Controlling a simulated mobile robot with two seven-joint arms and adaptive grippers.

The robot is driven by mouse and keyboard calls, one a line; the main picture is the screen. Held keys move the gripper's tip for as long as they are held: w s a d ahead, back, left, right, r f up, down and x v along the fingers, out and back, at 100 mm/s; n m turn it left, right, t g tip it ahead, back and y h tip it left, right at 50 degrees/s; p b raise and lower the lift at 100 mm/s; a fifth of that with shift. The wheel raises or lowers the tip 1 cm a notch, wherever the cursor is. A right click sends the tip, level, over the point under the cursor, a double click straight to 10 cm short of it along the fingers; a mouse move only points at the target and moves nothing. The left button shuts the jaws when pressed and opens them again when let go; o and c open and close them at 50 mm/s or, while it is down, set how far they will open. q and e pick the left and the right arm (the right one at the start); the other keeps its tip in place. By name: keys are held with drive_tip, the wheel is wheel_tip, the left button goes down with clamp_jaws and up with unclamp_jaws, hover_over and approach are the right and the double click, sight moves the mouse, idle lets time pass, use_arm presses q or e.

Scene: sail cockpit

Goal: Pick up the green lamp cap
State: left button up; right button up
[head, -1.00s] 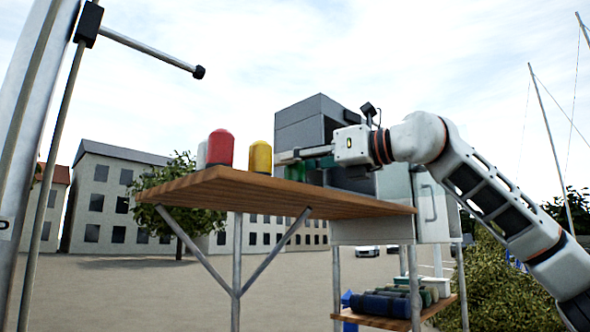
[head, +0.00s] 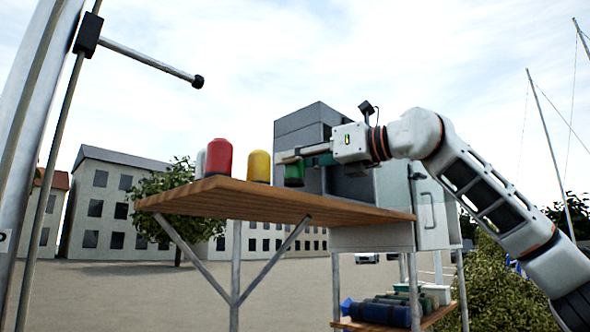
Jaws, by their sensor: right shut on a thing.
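The green lamp cap (head: 294,174) is at the fingers of my right gripper (head: 296,156), over the wooden shelf. My right gripper is shut on it, with the fingers reaching in from the right at the cap's upper part. The cap's lower end looks level with or slightly above the shelf top; the low viewpoint hides whether there is a gap. A yellow cap (head: 258,167), a red cap (head: 219,158) and a partly hidden white cap (head: 200,164) stand in a row to its left. My left gripper is not in view.
The wooden shelf (head: 270,203) stands on metal legs with diagonal braces. A grey cabinet (head: 300,130) rises behind the gripper. A lower shelf (head: 375,326) holds several dark rolled items. A metal mast and rod (head: 150,62) are at upper left.

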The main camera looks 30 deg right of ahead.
use_arm(q)
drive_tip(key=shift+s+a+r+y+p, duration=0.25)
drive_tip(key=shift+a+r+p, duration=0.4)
drive_tip(key=shift+p, duration=0.75)
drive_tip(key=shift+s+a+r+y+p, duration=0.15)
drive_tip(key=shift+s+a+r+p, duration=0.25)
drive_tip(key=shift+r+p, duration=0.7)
use_arm(e)
wheel_tip(320, 180, up, 18)
drive_tip(key=shift+f+p, duration=0.15)
drive_tip(key=shift+p, duration=0.15)
